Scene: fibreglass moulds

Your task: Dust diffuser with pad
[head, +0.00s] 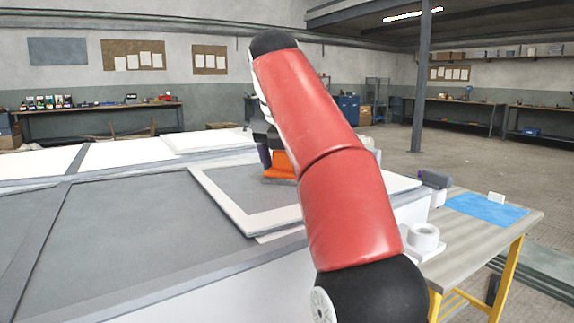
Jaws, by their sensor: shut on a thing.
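An orange pad (279,167) is partly in view behind my red arm in the head view. The arm hides the right part of both. The pad is at the far part of a flat grey panel with a raised white frame (221,207), which looks like the diffuser. I cannot tell whether the pad touches the panel. The arm also covers the panel's right side.
The framed panel lies on a large grey mould surface (130,235) with white panels (130,152) behind. At right, a side table (465,233) holds a white tape roll (423,236), a blue cloth (486,209) and a dark tool (434,179). A grey post (421,80) stands beyond open floor.

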